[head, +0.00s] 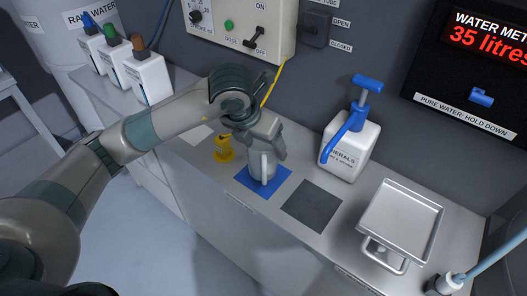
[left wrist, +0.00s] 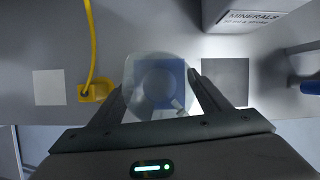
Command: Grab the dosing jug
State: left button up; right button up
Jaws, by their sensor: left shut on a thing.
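The dosing jug (head: 262,168) is a clear, pale vessel on the blue mat (head: 279,185). My left gripper (head: 264,150) comes down over it from above and is shut on it. In the left wrist view the jug (left wrist: 143,68) shows as a round, see-through shape between the two fingers of my left gripper (left wrist: 158,88), with the blue mat (left wrist: 170,70) seen through it. I cannot tell whether the jug touches the mat. My right gripper is not in view.
A minerals pump bottle (head: 345,150) stands behind a dark grey mat (head: 312,205). A metal tray (head: 402,218) is at the right. A yellow spout (head: 223,149) stands left of the jug. Several white bottles with coloured tops (head: 148,77) line the back left.

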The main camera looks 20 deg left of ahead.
pick_arm(q)
notch_tip(320, 180, up, 5)
jog(key=shift+r+b, duration=0.2)
jog(key=shift+b, duration=0.6)
notch_tip(320, 180, up, 2)
jog(key=shift+r, duration=0.3)
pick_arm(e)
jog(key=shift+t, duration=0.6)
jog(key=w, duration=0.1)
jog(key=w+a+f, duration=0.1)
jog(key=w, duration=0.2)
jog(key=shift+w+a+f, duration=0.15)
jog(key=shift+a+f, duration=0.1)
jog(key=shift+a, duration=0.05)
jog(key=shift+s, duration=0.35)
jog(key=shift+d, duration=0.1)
